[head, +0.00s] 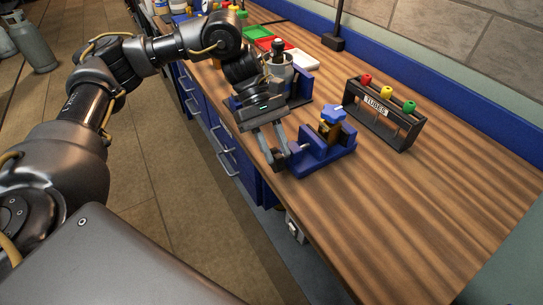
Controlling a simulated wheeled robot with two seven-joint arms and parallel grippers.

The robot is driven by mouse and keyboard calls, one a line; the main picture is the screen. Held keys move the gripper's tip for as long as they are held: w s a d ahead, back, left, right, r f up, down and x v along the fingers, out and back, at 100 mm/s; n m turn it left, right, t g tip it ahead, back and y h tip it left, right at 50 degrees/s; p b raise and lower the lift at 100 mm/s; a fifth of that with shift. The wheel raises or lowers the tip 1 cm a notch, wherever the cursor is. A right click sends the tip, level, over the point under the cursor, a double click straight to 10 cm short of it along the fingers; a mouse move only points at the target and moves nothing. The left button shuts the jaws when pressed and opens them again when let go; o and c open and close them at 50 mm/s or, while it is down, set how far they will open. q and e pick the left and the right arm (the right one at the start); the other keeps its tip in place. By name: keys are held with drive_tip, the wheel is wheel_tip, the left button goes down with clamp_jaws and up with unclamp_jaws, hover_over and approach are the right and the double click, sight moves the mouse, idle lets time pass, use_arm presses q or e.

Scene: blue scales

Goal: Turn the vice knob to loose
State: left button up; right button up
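A blue vice (337,152) stands on the wooden workbench near its front edge. A blue star-shaped knob (333,113) sits on top of a brown block (328,130) at the vice's back. My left gripper (281,157) reaches down at the left side of the vice, its fingertips low beside the vice's left end. Its two fingers show a gap between them and nothing is visible in it. The gripper is apart from the star knob. I cannot tell whether the fingertips touch the vice. My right gripper is not in view.
A black rack labelled TUBES (384,117) with red, yellow and green caps stands right of the vice. A grey container (279,70) stands behind my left wrist. Coloured trays (275,45) lie farther back. The workbench (420,210) is clear at the front right.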

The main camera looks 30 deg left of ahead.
use_arm(q)
drive_tip(key=s+d+r, duration=0.2)
drive_tip(key=s+r, duration=0.1)
drive_tip(key=s, duration=0.2)
drive_tip(key=s+d+r+p, duration=0.1)
drive_tip(key=s+d+r, duration=0.1)
drive_tip(key=s, duration=0.3)
drive_tip(key=shift+d+r, duration=0.25)
drive_tip(key=shift+r, duration=0.2)
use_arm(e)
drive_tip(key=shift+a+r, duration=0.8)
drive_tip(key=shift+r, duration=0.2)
